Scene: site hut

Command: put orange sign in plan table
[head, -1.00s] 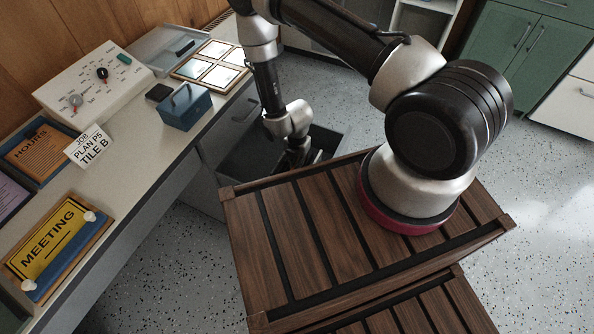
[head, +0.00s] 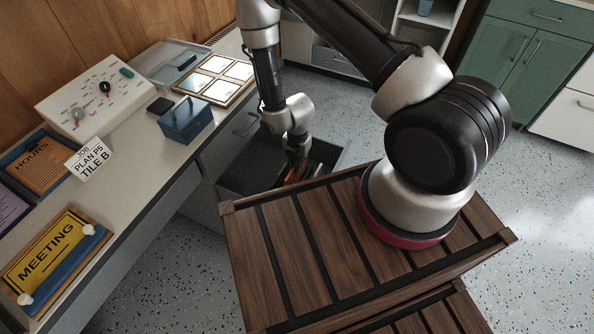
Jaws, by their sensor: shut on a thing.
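My gripper (head: 296,173) is low in the open drawer (head: 240,172) below the worktop, partly hidden by my arm and the drawer wall. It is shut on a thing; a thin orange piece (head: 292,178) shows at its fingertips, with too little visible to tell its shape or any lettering. I cannot tell which piece of furniture is the plan table.
A yellow MEETING sign (head: 45,254) lies on a board with a blue bar. A blue box (head: 186,120), a white control panel (head: 97,95) and a framed four-pane panel (head: 216,80) stand farther back. A brown slatted surface (head: 290,250) lies in front of the drawer.

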